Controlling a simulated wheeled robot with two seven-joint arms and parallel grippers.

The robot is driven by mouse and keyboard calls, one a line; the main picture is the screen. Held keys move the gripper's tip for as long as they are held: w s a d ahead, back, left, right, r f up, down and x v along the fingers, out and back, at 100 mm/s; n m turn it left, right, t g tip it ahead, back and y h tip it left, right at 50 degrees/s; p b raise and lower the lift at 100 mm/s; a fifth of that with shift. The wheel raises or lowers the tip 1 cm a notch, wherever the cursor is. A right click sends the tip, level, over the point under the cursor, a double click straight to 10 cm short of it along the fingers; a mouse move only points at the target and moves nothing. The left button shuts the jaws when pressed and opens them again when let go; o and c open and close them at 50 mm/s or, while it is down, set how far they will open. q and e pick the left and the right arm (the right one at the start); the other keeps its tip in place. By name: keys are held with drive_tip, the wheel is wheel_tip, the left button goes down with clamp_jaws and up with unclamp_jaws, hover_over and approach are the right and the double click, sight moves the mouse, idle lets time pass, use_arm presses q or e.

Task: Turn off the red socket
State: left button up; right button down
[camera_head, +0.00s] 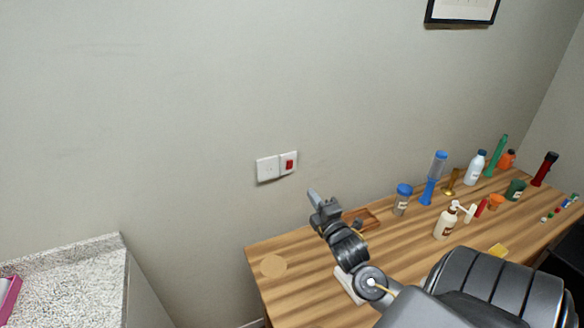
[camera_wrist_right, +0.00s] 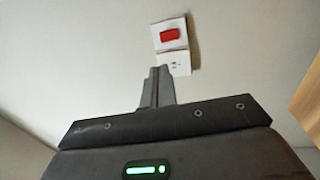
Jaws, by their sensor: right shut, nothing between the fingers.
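The red socket switch (camera_head: 289,164) is a small red rocker on the right half of a white double wall plate (camera_head: 267,169). The plate is on the grey wall above the left end of the wooden table. In the right wrist view the red switch (camera_wrist_right: 170,34) shows near the top, with the white plate (camera_wrist_right: 173,63) below it. My right gripper (camera_head: 312,192) is shut and empty, below and to the right of the plate in the head view. Its closed fingertips (camera_wrist_right: 160,70) point toward the plate in the wrist view; whether they touch it I cannot tell. My left gripper is not in view.
The wooden table (camera_head: 290,290) holds several bottles and containers to the right, including a blue-lidded jar (camera_head: 402,199) and a white pump bottle (camera_head: 447,220). A speckled counter (camera_head: 75,275) stands at the lower left. The wall around the plate is clear.

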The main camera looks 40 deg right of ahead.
sight(289, 162)
drive_tip(key=p+x, duration=0.4)
drive_tip(key=x, duration=1)
drive_tip(key=shift+w+a+p, duration=0.1)
drive_tip(key=shift+a+p, duration=0.05)
drive_tip(key=shift+p, duration=0.25)
